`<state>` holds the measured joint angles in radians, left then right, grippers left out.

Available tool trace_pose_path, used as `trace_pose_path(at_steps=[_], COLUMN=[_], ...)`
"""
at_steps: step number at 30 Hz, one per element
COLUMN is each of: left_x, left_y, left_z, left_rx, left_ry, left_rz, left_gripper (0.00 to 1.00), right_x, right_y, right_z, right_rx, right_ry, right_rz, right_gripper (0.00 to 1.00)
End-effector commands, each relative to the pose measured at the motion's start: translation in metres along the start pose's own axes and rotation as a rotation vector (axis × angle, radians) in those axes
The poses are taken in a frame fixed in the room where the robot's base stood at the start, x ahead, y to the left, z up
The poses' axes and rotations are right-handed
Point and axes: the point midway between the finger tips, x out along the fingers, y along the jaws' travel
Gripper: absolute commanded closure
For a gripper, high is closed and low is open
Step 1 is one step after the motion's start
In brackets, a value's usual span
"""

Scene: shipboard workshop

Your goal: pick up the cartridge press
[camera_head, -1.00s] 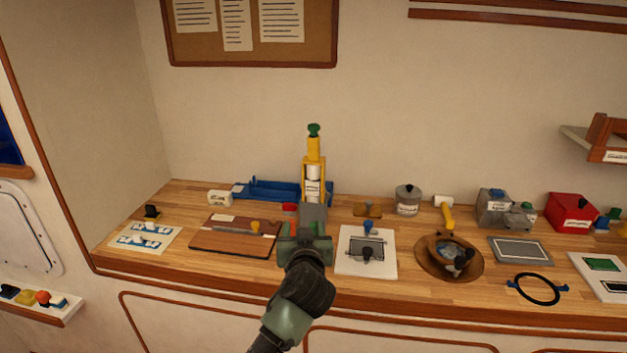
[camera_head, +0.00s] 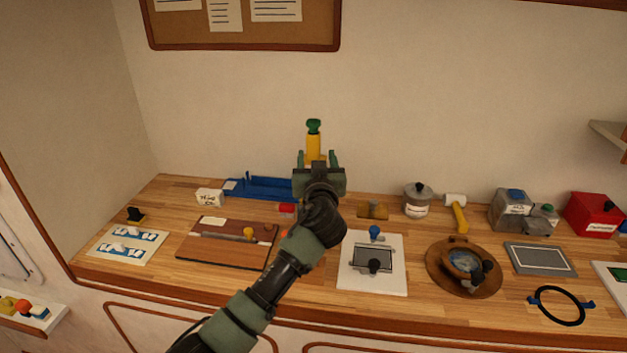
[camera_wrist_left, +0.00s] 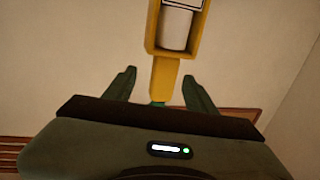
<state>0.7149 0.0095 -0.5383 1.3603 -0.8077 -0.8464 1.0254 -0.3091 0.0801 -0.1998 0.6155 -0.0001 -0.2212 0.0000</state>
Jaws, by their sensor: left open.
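The cartridge press is a yellow upright tool (camera_head: 313,146) with a green knob on top, standing at the back of the workbench. Its lower part is hidden behind my left gripper in the head view. My left gripper (camera_head: 318,160) is open, with its fingers pointing toward the press and one on each side of it in the picture. In the left wrist view, the yellow press (camera_wrist_left: 166,75) with a white cylinder in its frame shows beyond the left gripper (camera_wrist_left: 158,88). I cannot tell whether the fingers touch it. My right gripper is not in view.
A blue tray (camera_head: 262,188) lies left of the press. A wooden board (camera_head: 215,252) and a white plate (camera_head: 385,282) lie in front on either side. A grey lidded pot (camera_head: 417,202) and a hammer (camera_head: 459,215) stand to the right. The wall is close behind.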

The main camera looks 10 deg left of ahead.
Motion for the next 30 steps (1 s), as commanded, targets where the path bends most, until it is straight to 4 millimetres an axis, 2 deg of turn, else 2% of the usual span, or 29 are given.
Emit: trace_pose_path(at_steps=[2, 6, 10, 14, 21, 27, 30], left_x=[0.009, 0.029, 0.042, 0.048, 0.049, 0.049, 0.049], left_y=[-0.003, -0.008, -0.006, -0.006, -0.006, -0.006, -0.005], left_z=[-0.005, -0.008, -0.004, -0.003, -0.002, -0.002, -0.005], left_rx=[0.004, 0.006, 0.004, 0.002, 0.0, 0.0, 0.0], left_ry=[0.001, -0.001, 0.0, 0.0, 0.0, 0.0, 0.004], left_rz=[-0.002, -0.003, -0.001, 0.0, 0.0, 0.0, 0.001], left_gripper=[0.44, 0.44, 0.44, 0.44, 0.44, 1.0, 1.0], right_x=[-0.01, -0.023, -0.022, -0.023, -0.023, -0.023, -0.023], right_y=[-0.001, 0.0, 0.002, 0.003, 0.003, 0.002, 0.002], right_z=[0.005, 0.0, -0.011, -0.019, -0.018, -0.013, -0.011], right_rx=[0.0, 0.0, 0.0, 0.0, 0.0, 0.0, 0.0], right_ry=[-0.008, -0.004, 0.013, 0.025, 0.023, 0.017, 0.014], right_rz=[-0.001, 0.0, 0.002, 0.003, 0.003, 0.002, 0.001], right_gripper=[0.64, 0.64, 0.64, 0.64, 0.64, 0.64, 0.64])
